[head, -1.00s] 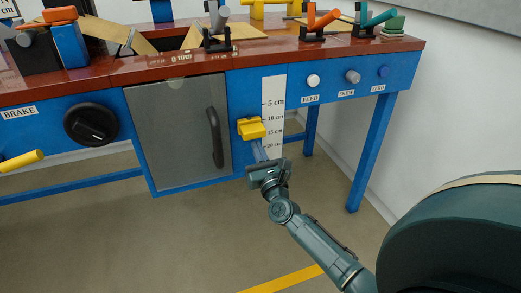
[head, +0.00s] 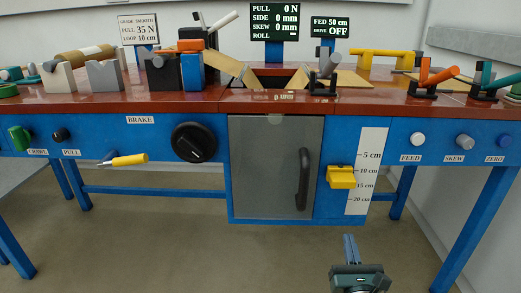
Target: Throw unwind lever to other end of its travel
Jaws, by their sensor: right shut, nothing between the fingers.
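No label for an unwind lever is legible, so I cannot tell which lever it is. Levers on black stands on the red-brown bench top (head: 130,103) include a grey-handled one (head: 327,66), an orange-handled one (head: 438,75) and a teal-handled one (head: 500,80). Another pale grey handle (head: 223,20) leans up to the right at the back. My right gripper (head: 350,240) is low in the view, below the bench front, shut and empty. It is apart from all the levers. My left gripper is not in view.
A yellow block (head: 341,177) sits beside a centimetre scale (head: 367,165). A grey door (head: 265,160) has a dark handle. A black brake knob (head: 194,142) and a yellow-gripped handle (head: 130,160) are further left. The floor before the bench is clear.

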